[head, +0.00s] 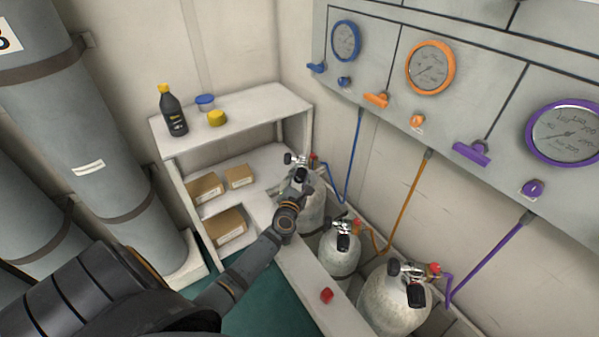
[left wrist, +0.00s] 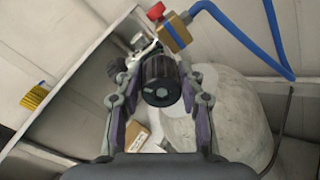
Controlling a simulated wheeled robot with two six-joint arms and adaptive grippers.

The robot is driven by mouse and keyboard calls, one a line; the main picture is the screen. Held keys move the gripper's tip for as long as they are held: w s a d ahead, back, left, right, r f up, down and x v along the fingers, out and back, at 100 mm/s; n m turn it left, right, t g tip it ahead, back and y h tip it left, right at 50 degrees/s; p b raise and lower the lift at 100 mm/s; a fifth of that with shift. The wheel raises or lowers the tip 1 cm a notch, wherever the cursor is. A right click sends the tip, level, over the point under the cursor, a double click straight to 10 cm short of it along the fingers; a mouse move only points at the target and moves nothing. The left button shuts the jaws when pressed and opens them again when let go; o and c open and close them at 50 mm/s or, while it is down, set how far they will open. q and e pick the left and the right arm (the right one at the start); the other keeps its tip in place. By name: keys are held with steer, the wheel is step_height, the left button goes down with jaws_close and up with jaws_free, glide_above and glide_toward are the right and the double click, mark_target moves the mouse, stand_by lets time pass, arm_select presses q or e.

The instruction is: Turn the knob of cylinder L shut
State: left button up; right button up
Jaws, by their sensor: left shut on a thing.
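The leftmost cylinder, cylinder L (head: 313,211), is a pale grey tank standing behind the low rail, with a valve on top and a blue hose near it. Its black knob (left wrist: 160,78) sits between the fingers of my left gripper (head: 297,183) in the left wrist view. The gripper is shut on the knob, with one finger on each side. In the head view the gripper hides part of the cylinder and valve. A brass fitting (left wrist: 178,32) with a red cap (left wrist: 156,11) is just beyond the knob. My right gripper is not in view.
Two more cylinders, a middle one (head: 340,258) and a near one (head: 393,301), stand to the right. A red cap (head: 327,295) lies on the rail. A white shelf (head: 262,108) with a bottle (head: 173,113) and boxes stands behind. The gauge panel (head: 385,75) is at upper right.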

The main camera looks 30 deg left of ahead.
arm_select(q)
steer(key=m+p, duration=0.3)
steer(key=m, duration=0.2)
steer(key=shift+r, duration=0.15)
steer(key=m+p, duration=0.3)
steer(key=m, duration=0.3)
steer(key=shift+d+p, duration=0.1)
steer(key=shift+p, duration=0.25)
steer(key=m+p, duration=0.1)
steer(key=m, duration=0.2)
steer(key=m+p, duration=0.1)
steer(key=m, duration=0.1)
steer(key=shift+f+m+y, duration=0.2)
steer(key=shift+m+y, duration=0.2)
steer(key=m+p, duration=0.1)
steer(key=m, duration=0.3)
steer(key=shift+f, duration=0.15)
steer(key=shift+m+p, duration=0.35)
steer(key=shift+m, duration=0.25)
steer(key=o, duration=1.2)
